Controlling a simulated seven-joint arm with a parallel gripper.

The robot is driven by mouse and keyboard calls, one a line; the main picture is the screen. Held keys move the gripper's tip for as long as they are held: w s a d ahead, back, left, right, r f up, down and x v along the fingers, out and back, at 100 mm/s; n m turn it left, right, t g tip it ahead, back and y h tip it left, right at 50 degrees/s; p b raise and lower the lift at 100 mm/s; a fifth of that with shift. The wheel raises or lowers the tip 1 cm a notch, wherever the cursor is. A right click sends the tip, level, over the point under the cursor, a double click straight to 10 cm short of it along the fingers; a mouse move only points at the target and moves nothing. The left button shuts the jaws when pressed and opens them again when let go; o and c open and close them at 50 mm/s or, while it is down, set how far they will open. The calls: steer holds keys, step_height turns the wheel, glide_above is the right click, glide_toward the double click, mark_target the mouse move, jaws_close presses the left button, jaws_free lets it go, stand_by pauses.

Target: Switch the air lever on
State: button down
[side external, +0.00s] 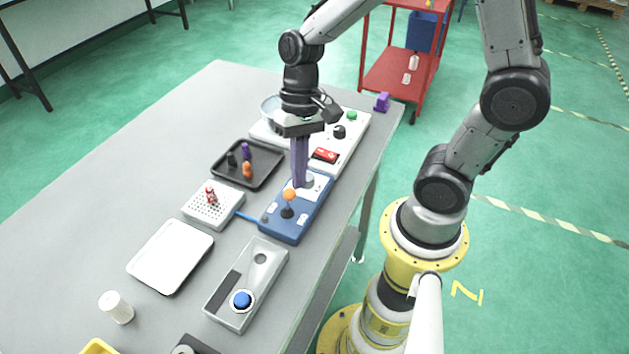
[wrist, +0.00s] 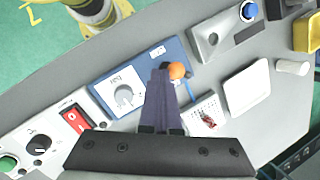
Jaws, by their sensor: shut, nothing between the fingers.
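The air lever has an orange ball knob (side external: 289,194) on a short stem over a black base. It stands on a blue panel box (side external: 283,229), which also carries a white plate with a grey round dial. My gripper (side external: 301,184) is shut, with its purple fingers pointing down over the panel, just behind the orange ball. In the wrist view the fingertips (wrist: 160,72) are beside the orange ball (wrist: 177,71) and hide part of the panel (wrist: 149,57). The stem is hidden there. I cannot tell whether the fingers touch the ball.
A white control box (side external: 352,130) with a red switch stands behind the panel. A dark tray (side external: 222,172) with small pegs and a white perforated block (side external: 198,214) lie to the left. A grey box (side external: 226,311) with a blue button is in front.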

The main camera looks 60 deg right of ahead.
steer(key=w+g, duration=0.3)
steer(key=g, duration=0.1)
steer(key=shift+w+f+m+g, duration=0.15)
steer(key=shift+w+m+g, duration=0.15)
steer(key=shift+w+m, duration=0.1)
steer(key=shift+s, duration=0.1)
steer(key=shift+r, duration=0.25)
steer(key=shift+r, duration=0.65)
steer(key=w+d+r, duration=0.3)
steer(key=d+r, duration=0.3)
steer(key=r, duration=0.3)
steer(key=shift+w+d+r, duration=0.2)
steer(key=shift+w+r, duration=0.1)
